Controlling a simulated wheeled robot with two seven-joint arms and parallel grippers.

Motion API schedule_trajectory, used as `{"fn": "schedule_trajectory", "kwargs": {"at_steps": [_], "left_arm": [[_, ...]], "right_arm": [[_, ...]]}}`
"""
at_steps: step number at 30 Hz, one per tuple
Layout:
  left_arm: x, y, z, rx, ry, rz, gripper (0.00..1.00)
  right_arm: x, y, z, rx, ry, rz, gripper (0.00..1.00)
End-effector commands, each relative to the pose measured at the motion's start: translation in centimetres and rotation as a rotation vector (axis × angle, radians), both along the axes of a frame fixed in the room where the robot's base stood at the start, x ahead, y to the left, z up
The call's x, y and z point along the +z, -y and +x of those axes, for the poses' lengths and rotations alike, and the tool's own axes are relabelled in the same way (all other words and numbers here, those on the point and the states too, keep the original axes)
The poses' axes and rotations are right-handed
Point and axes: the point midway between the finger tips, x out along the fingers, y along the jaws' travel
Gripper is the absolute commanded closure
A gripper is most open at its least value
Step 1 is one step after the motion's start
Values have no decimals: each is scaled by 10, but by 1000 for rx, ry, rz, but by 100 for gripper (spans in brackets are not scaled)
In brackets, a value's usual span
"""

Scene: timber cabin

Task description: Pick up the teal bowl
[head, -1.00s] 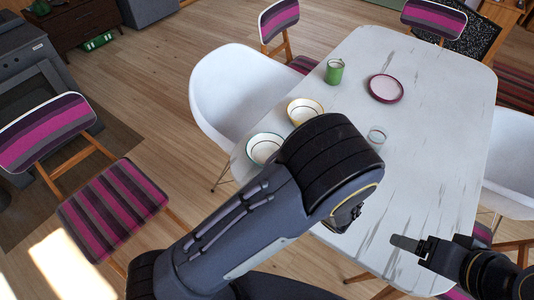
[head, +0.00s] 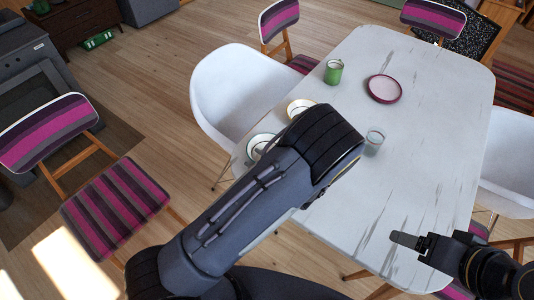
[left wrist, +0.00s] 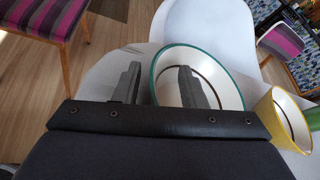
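The teal bowl, white inside with a teal rim, stands at the near left corner of the table in the head view (head: 250,144), partly hidden by my left arm. It shows large in the left wrist view (left wrist: 215,68). My left gripper (left wrist: 159,68) is open there, one finger over the bowl's inside and the other outside its left edge, with the rim between them. I cannot tell if a finger touches it. In the head view, my left gripper is mostly hidden behind its arm. My right gripper (head: 408,241) is at the lower right, away from the bowl; its opening is unclear.
A yellow bowl (left wrist: 283,118) stands close to the right of the teal one. The white table (head: 440,130) also holds a green cup (head: 333,72), a pink-rimmed plate (head: 384,89) and a glass (head: 374,142). A white chair (head: 235,90) stands close behind the bowls.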

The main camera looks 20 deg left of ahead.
Motion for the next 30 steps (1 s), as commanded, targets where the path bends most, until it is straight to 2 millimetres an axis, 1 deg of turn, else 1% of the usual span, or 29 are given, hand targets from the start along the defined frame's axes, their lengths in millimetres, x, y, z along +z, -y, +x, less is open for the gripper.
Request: {"fn": "schedule_trajectory", "kwargs": {"at_steps": [1,2,10,19,23,26,29,30], "left_arm": [[0,0,0,0,0,0,63],[0,0,0,0,0,0,65],[0,0,0,1,0,0,100],[0,0,-1,0,-1,0,100],[5,0,-1,1,0,0,100],[13,0,0,2,1,-1,100],[31,1,0,1,4,-3,100],[38,1,-4,0,3,-3,100]], "right_arm": [[0,0,0,0,0,0,25],[0,0,0,0,0,0,25],[0,0,0,0,0,0,25],[0,0,0,0,0,0,25],[0,0,0,0,0,0,25],[0,0,0,0,0,0,25],[0,0,0,0,0,0,25],[-1,0,0,0,0,0,25]]}}
